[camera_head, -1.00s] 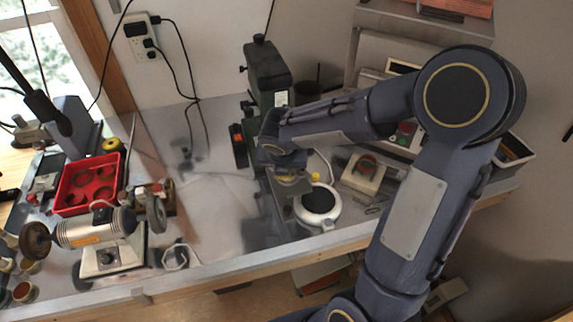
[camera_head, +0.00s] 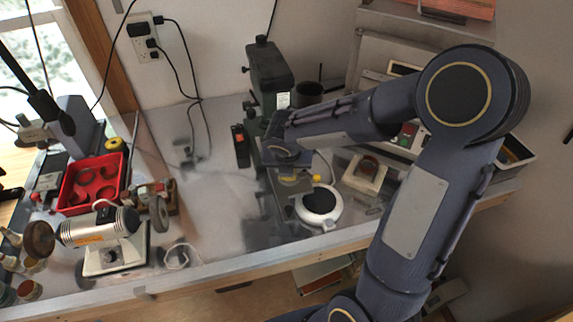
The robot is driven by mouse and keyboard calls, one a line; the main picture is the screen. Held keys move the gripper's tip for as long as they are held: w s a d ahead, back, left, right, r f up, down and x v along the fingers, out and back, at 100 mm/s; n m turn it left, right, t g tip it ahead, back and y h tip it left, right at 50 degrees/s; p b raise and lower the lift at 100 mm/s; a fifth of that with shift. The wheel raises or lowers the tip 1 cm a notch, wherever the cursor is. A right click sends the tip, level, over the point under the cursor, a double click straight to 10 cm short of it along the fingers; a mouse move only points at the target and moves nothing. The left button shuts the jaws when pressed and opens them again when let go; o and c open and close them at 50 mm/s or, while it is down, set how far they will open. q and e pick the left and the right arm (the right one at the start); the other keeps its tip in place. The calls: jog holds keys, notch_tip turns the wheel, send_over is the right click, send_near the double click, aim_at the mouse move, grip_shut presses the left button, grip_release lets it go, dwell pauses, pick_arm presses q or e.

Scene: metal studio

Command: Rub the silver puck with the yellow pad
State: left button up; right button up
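My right arm comes in from the right, and its gripper (camera_head: 291,166) points down beside the dark green machine. Small yellow patches, perhaps the yellow pad (camera_head: 315,177), show just under and to the right of the gripper. The fingertips are mostly hidden by the wrist, so whether they are shut on the pad cannot be seen. I cannot make out the silver puck for certain. A white round device with a black disc (camera_head: 320,201) sits just below and right of the gripper. My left gripper does not clearly show.
A dark green upright machine (camera_head: 268,75) stands behind the gripper. A red tray (camera_head: 73,196) and a bench grinder (camera_head: 100,232) are at the left. A pale block with a reddish ring (camera_head: 365,172) lies to the right. The bench middle (camera_head: 215,205) is mostly clear.

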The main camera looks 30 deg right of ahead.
jog(key=shift+s+d, duration=0.3)
jog(key=shift+d, duration=0.15)
jog(key=shift+w+a, duration=0.45)
jog(key=shift+a, duration=0.3)
jog(key=shift+s+d+p, duration=0.3)
jog(key=shift+s+d, duration=0.15)
jog(key=shift+d, duration=0.35)
notch_tip(320, 180, up, 3)
jog(key=p, duration=0.3)
jog(key=shift+r, duration=0.15)
notch_tip(320, 180, up, 6)
jog(key=shift+f, duration=0.15)
